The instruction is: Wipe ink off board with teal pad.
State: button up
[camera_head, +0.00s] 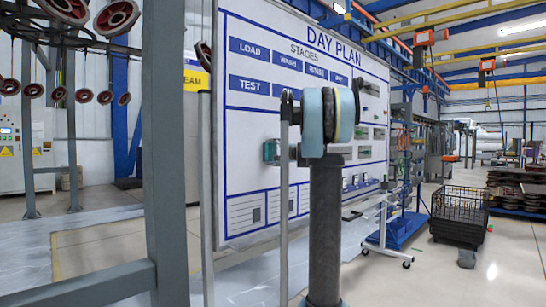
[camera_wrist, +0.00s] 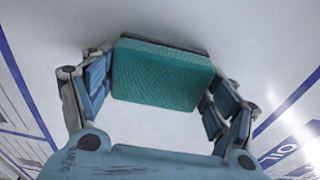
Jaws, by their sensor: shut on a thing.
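The white board (camera_head: 352,82) headed DAY PLAN, with blue labels and lines, stands upright ahead in the head view. My gripper (camera_wrist: 162,82) is shut on the teal pad (camera_wrist: 160,76), with a finger at each side of it. In the wrist view the pad is in front of the board's plain white surface (camera_wrist: 250,40); I cannot tell whether it touches. In the head view my arm hides most of the gripper, and a small teal-green part (camera_head: 270,152) shows left of it. I make out no loose ink mark; the arm and pad cover part of the board.
A grey steel post (camera_head: 166,130) and rail stand at the near left. A white wheeled stand (camera_head: 388,235) and a black wire basket (camera_head: 460,215) are on the floor at right.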

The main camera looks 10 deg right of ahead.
aim_at(276, 146)
jog(key=shift+s+a, duration=0.15)
jog(key=shift+a, duration=0.15)
jog(key=shift+r, duration=1.5)
jog(key=shift+w+d, duration=1.05)
jog(key=shift+d, duration=0.35)
jog(key=shift+w+d, duration=1.05)
jog(key=shift+d, duration=0.35)
jog(key=shift+w+d, duration=1.05)
jog(key=shift+d, duration=0.35)
jog(key=shift+c, duration=0.4)
jog(key=w+d, duration=0.6)
jog(key=d, duration=0.2)
jog(key=shift+d, duration=0.15)
jog(key=shift+s+a, duration=1.15)
jog(key=shift+a, duration=0.2)
jog(key=s+a, duration=0.5)
jog(key=a, duration=0.3)
jog(key=shift+s+a, duration=1.5)
jog(key=shift+a, duration=0.3)
jog(key=shift+c, duration=0.4)
